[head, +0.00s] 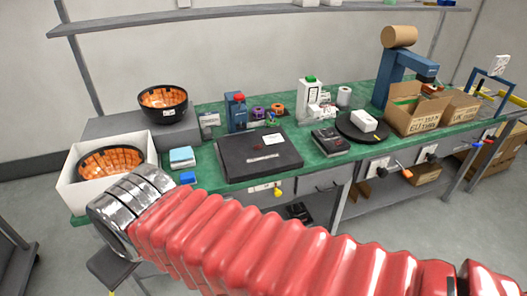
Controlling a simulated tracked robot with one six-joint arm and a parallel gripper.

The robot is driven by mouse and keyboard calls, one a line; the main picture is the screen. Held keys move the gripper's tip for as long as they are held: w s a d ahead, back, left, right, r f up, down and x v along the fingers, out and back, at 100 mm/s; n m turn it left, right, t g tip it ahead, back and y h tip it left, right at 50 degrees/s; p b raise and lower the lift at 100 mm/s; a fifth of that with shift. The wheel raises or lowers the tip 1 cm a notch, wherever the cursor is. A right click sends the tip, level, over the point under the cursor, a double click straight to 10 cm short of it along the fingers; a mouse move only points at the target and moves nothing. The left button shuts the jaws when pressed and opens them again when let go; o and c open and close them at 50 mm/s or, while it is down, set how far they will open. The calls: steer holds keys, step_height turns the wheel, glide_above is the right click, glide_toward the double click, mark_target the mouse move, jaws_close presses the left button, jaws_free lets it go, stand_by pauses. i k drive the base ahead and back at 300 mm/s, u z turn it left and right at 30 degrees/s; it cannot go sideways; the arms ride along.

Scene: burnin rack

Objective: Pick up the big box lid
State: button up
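I cannot tell for certain which thing is the big box lid. A wide, flat black slab-like box (258,154) lies on the green bench top near its front edge, with a small pale label on its upper face. Open cardboard boxes (414,118) stand at the bench's right end with their flaps up. My red ribbed arm crosses the lower picture and ends at a silver section on the left, in front of the bench. My gripper's fingers do not show, so its state is hidden.
A white bin (103,192) and a black bowl (163,104), both with orange contents, are at the left. A blue-and-red device (237,113) stands behind the slab. A round black plate (362,127) and a blue machine (392,78) are to the right. A shelf (250,14) runs above.

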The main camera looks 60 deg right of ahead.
mark_target(251, 156)
steer(key=u, duration=0.05)
steer(key=i, duration=1)
steer(key=z, duration=0.05)
